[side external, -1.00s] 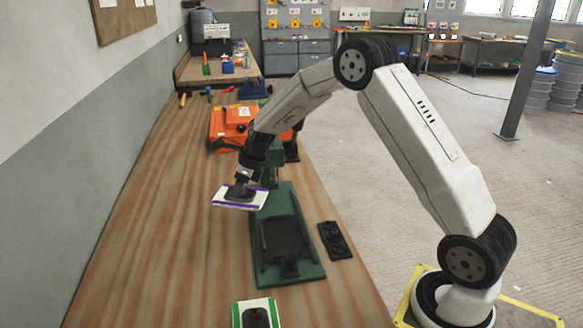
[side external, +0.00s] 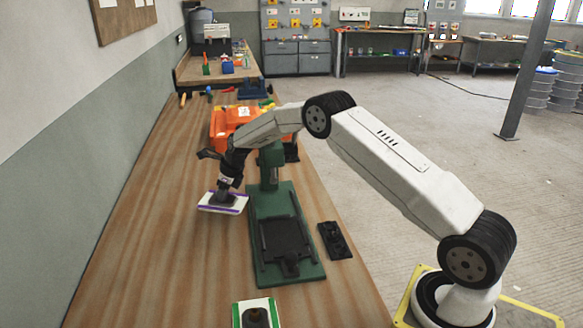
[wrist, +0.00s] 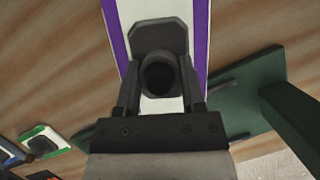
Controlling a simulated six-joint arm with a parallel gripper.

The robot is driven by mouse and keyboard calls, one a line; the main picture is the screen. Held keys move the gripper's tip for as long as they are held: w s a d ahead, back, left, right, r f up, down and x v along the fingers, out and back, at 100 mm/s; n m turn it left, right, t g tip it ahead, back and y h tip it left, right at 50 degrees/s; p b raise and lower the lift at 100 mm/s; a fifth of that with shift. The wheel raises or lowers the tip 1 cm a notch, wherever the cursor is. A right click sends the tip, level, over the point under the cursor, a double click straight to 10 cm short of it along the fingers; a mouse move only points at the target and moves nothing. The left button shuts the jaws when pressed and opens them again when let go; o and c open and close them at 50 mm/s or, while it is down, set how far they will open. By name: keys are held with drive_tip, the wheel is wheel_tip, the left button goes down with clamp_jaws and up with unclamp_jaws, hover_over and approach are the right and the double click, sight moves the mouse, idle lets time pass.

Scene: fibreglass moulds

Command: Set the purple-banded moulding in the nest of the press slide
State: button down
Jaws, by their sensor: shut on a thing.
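The purple-banded moulding (side external: 210,207) is a white plate with purple bands along two edges and a dark raised block in its middle. My gripper (side external: 226,194) is shut on that block, left of the green press. In the wrist view the moulding (wrist: 201,50) fills the top centre, with my gripper (wrist: 158,85) around its dark knob. The press slide's nest (side external: 284,240) is a dark recess on the green press base (side external: 308,262), empty and to the right of the moulding. Whether the moulding touches the bench cannot be told.
A green-banded moulding (side external: 243,308) lies at the front of the bench, and in the wrist view (wrist: 40,137). A black block (side external: 335,240) lies right of the press. The green press column (side external: 268,165) and an orange case (side external: 228,118) stand behind. Bench to the left is clear.

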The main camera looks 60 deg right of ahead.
sight(234, 198)
drive_tip(key=shift+w+d+f, duration=0.1)
drive_tip(key=shift+w+f, duration=0.75)
drive_tip(key=shift+f, duration=0.05)
drive_tip(key=shift+f, duration=0.1)
drive_tip(key=shift+w+f, duration=0.15)
drive_tip(key=shift+f, duration=1.55)
drive_tip(key=shift+f, duration=0.15)
drive_tip(key=shift+c, duration=1)
unclamp_jaws()
drive_tip(key=shift+v, duration=6.1)
